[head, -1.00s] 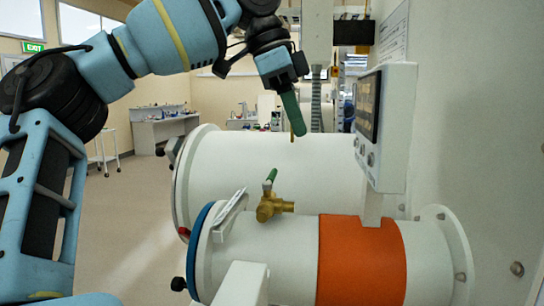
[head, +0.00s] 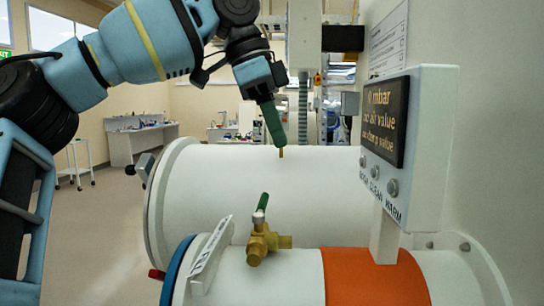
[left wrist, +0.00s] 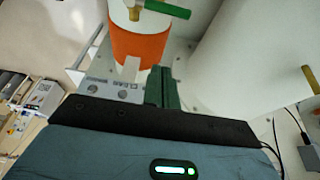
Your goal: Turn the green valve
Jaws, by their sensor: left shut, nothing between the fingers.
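The green valve (head: 264,243) has a brass body and a short green lever (head: 263,201) standing nearly upright. It sits on top of the near white cylinder (head: 270,278), left of the orange band. Its green lever (left wrist: 168,8) and part of the brass show at the top edge of the left wrist view. My left gripper (head: 275,132) has green fingers, shut and empty, pointing down above the valve in the picture, apart from it. The closed fingers (left wrist: 162,88) show in the left wrist view. A thin brass piece shows just below the fingertips in the head view. My right gripper is not in view.
A large white cylinder (head: 250,190) lies behind the near one. A grey display panel (head: 425,150) stands right of the valve on a post. An orange band (head: 375,278) wraps the near cylinder. A wall closes the right side. Floor (head: 95,235) is clear at left.

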